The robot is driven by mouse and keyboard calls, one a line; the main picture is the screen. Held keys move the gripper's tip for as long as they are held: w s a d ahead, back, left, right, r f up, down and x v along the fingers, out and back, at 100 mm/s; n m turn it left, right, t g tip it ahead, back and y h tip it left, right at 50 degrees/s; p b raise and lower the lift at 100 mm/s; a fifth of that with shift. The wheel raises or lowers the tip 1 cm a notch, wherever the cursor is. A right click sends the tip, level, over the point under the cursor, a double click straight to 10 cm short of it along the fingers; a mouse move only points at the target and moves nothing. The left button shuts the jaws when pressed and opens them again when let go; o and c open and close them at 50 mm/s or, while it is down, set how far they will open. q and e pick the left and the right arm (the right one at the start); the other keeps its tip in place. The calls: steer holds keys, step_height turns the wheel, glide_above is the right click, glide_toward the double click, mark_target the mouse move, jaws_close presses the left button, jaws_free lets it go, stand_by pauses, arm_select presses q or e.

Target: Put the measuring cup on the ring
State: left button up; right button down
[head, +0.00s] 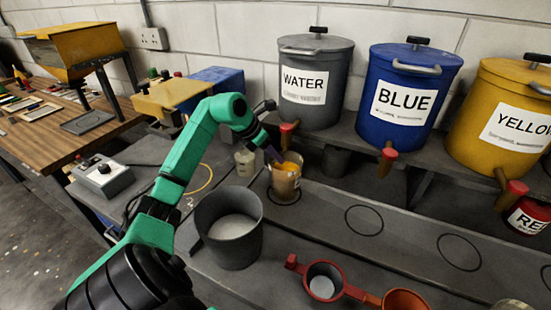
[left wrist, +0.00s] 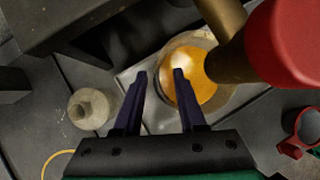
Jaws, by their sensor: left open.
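A clear measuring cup (head: 285,184) with orange-yellow contents stands upright at a black ring (head: 284,199) on the grey bench, by the tap of the WATER bucket. In the left wrist view the cup (left wrist: 214,92) lies under the tap. My left gripper (head: 274,154) is just above the cup's left rim. Its fingers (left wrist: 160,75) are apart with nothing held; one overlaps the orange contents, the other is outside the rim. I cannot tell whether they touch the wall. More black rings lie empty to the right (head: 364,220) (head: 460,252). My right gripper is not in view.
WATER (head: 325,112), BLUE (head: 385,122) and YELLOW (head: 490,145) buckets stand behind on a raised shelf, with red-tipped taps sticking out forward. A grey bucket (head: 240,250), a pale bottle (head: 245,161) and a red-handled scoop (head: 325,283) are nearby.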

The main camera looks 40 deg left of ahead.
arm_select(q)
steer(key=b+v, duration=0.2)
steer(key=v, duration=0.8)
steer(key=shift+s+r+b, duration=0.15)
steer(key=shift+r+b, duration=0.05)
steer(key=shift+b, duration=0.1)
